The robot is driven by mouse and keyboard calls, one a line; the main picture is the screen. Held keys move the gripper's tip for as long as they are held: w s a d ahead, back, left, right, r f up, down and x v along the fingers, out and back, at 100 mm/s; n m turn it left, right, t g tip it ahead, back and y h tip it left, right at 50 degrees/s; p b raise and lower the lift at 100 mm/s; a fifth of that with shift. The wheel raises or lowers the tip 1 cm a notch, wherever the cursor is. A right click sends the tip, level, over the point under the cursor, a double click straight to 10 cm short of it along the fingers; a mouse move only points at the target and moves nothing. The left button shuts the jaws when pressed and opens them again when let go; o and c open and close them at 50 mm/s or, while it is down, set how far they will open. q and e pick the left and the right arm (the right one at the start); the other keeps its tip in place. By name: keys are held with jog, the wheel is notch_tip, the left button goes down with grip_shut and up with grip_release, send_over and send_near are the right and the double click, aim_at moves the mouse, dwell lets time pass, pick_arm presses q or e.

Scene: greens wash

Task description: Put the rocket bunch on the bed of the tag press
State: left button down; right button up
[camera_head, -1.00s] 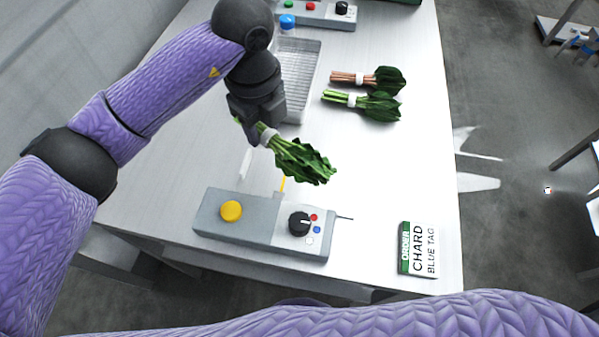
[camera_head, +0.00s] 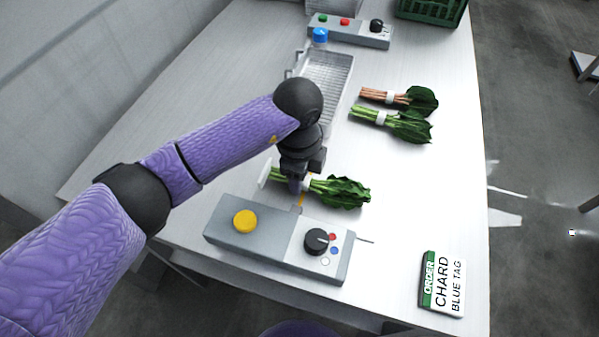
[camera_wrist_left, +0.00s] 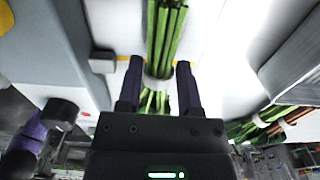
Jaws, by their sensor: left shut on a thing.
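My left gripper (camera_head: 300,185) is shut on the rocket bunch (camera_head: 342,191), a leafy green bunch with a white band, its leaves pointing right. In the left wrist view its green stems (camera_wrist_left: 166,35) run between the two fingers (camera_wrist_left: 158,88). The tag press (camera_head: 262,232) is a grey box with a yellow button, a black dial and red, blue and white dots. The bunch is just behind the press, over a pale area with a yellow line; the arm and bunch hide much of the bed. I cannot tell whether the bunch touches it. My right gripper is out of view.
A red-stemmed bunch (camera_head: 400,98) and a green-stemmed bunch (camera_head: 395,123) lie on the table at right. A wire-like tray (camera_head: 333,75) stands behind my arm. A second control box (camera_head: 350,31) and a green crate (camera_head: 432,8) are at the back. A card (camera_head: 443,283) reads "ORDER CHARD BLUE TAG".

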pick_arm(q)
jog(key=shift+f, duration=0.15)
jog(key=shift+c, duration=1.3)
grip_release()
notch_tip(320, 180, up, 12)
jog(key=p, duration=0.3)
jog(key=shift+r, duration=0.2)
